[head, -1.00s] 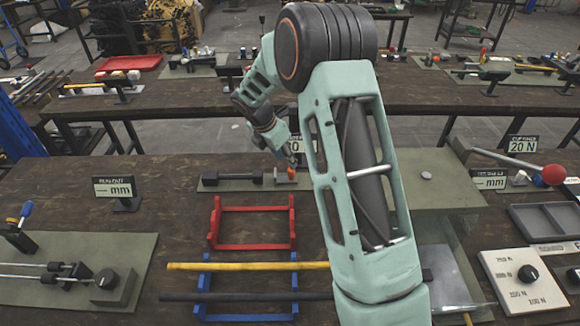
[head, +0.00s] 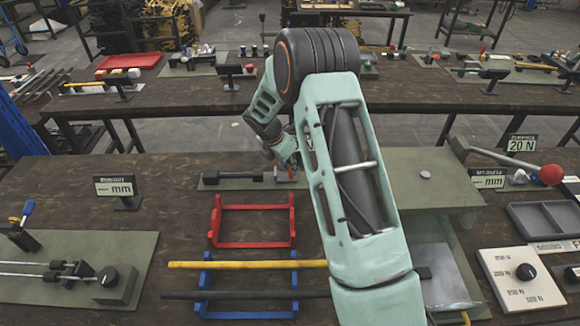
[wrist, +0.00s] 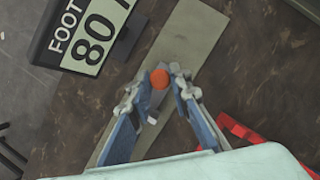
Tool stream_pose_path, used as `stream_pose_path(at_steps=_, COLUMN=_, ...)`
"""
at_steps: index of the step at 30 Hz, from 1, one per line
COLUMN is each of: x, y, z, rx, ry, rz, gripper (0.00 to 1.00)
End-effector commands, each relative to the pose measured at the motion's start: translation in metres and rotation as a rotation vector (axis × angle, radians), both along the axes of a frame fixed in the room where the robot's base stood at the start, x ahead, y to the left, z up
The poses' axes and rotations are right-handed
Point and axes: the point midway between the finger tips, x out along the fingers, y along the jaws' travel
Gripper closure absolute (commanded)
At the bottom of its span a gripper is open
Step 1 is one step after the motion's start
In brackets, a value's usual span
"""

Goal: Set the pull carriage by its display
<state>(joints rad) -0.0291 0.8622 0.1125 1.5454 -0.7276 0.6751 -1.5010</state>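The pull carriage is a small grey block (head: 283,178) on a long grey-green strip (head: 222,187), beside a black bar (head: 233,176). In the wrist view its round orange knob (wrist: 160,78) lies between the two fingertips of my gripper (wrist: 162,82). My gripper (head: 288,160) looks open around the knob; finger contact is not clear. In the wrist view a black-framed display (wrist: 88,35) beside the strip (wrist: 185,35) reads "80", with its edges cut off. My arm hides this display in the head view.
A red rack (head: 253,244) stands in front of the strip. A blue rack (head: 247,316) nearer me carries a yellow rod (head: 240,265) and a dark rod (head: 235,297). A "mm" display (head: 120,187) is at left. A dial plate (head: 520,290) and red-knobbed lever (head: 551,174) are at right.

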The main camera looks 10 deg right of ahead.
Motion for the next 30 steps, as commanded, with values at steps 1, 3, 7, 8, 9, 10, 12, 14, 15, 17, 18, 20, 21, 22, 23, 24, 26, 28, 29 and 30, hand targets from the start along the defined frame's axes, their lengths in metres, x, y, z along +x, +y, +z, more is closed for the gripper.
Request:
stream_pose_path(at_steps=1, x=-0.0001, y=0.0001, z=0.0001, rx=0.000, ry=0.000, rz=0.000, gripper=0.92)
stream_pose_path(at_steps=3, x=-0.0001, y=0.0001, z=0.0001, rx=0.000, ry=0.000, rz=0.000, gripper=1.00)
stream_pose_path(at_steps=7, x=-0.0001, y=0.0002, z=0.0001, rx=0.000, ry=0.000, rz=0.000, gripper=1.00)
stream_pose_path(at_steps=8, x=-0.0001, y=0.0002, z=0.0001, rx=0.000, ry=0.000, rz=0.000, gripper=1.00)
stream_pose_path(at_steps=9, x=-0.0001, y=0.0002, z=0.0001, rx=0.000, ry=0.000, rz=0.000, gripper=1.00)
stream_pose_path(at_steps=10, x=-0.0001, y=0.0002, z=0.0001, rx=0.000, ry=0.000, rz=0.000, gripper=1.00)
stream_pose_path(at_steps=12, x=0.0000, y=0.0006, z=-0.0004, rx=0.000, ry=0.000, rz=0.000, gripper=1.00)
stream_pose_path(at_steps=14, x=0.0003, y=0.0014, z=-0.0010, rx=0.001, ry=-0.001, rz=0.000, gripper=1.00)
stream_pose_path(at_steps=15, x=0.0003, y=0.0015, z=-0.0002, rx=0.001, ry=-0.001, rz=0.000, gripper=1.00)
stream_pose_path(at_steps=17, x=0.0002, y=0.0015, z=0.0001, rx=0.001, ry=-0.001, rz=0.000, gripper=1.00)
stream_pose_path(at_steps=18, x=0.0002, y=0.0015, z=0.0002, rx=0.001, ry=-0.001, rz=0.000, gripper=1.00)
stream_pose_path(at_steps=20, x=0.0002, y=0.0016, z=0.0000, rx=0.001, ry=-0.001, rz=0.000, gripper=1.00)
stream_pose_path(at_steps=21, x=0.0003, y=0.0015, z=0.0001, rx=0.001, ry=-0.001, rz=0.000, gripper=0.78)
stream_pose_path(at_steps=22, x=0.0002, y=0.0016, z=0.0001, rx=0.001, ry=-0.001, rz=0.000, gripper=0.74)
stream_pose_path(at_steps=23, x=0.0003, y=0.0016, z=0.0002, rx=0.001, ry=-0.001, rz=0.000, gripper=0.71)
stream_pose_path(at_steps=24, x=0.0002, y=0.0015, z=0.0002, rx=0.000, ry=0.000, rz=0.000, gripper=0.67)
stream_pose_path(at_steps=26, x=0.0002, y=0.0015, z=0.0001, rx=0.000, ry=0.000, rz=0.000, gripper=0.65)
stream_pose_path(at_steps=28, x=0.0002, y=0.0014, z=0.0001, rx=0.000, ry=0.000, rz=0.000, gripper=0.65)
stream_pose_path(at_steps=29, x=0.0002, y=0.0014, z=0.0001, rx=0.000, ry=0.000, rz=0.000, gripper=0.65)
stream_pose_path(at_steps=30, x=0.0002, y=0.0014, z=0.0001, rx=0.000, ry=0.000, rz=0.000, gripper=0.65)
